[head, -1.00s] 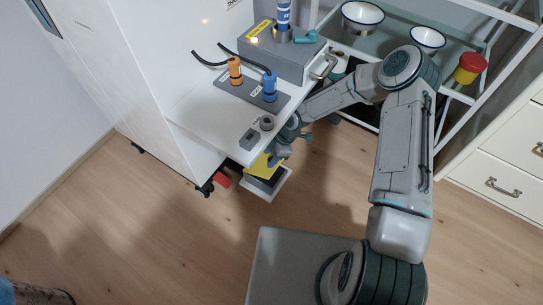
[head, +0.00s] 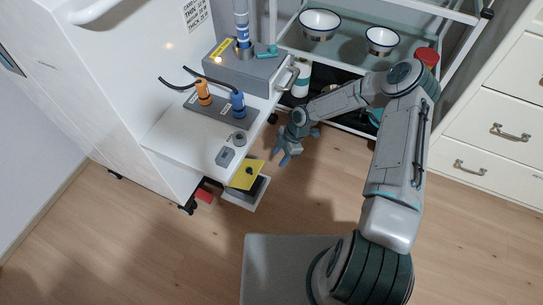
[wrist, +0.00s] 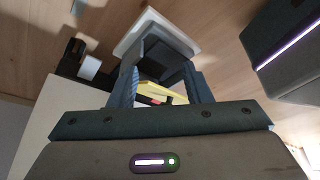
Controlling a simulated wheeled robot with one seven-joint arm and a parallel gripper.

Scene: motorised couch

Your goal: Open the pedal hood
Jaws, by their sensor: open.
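The yellow pedal hood (head: 244,175) shows in the head view below the front of the white shelf, with a small dark spot on it. It sits over a dark pedal on a white base (head: 238,202) near the floor. Whether the hood is raised cannot be told for sure. My gripper (head: 287,157) is to the right of the hood, apart from it, with nothing held. In the wrist view my spread fingers (wrist: 163,88) frame part of the yellow hood (wrist: 160,91), with the dark pedal and white base (wrist: 152,27) beyond. My fingers partly hide the base there.
The white shelf (head: 185,140) overhangs the pedal from the left, with orange and blue plugs and a grey box (head: 245,68) on it. A red block (head: 205,195) is left of the pedal. A glass-shelved rack (head: 350,45) stands behind my arm. The floor in front is clear.

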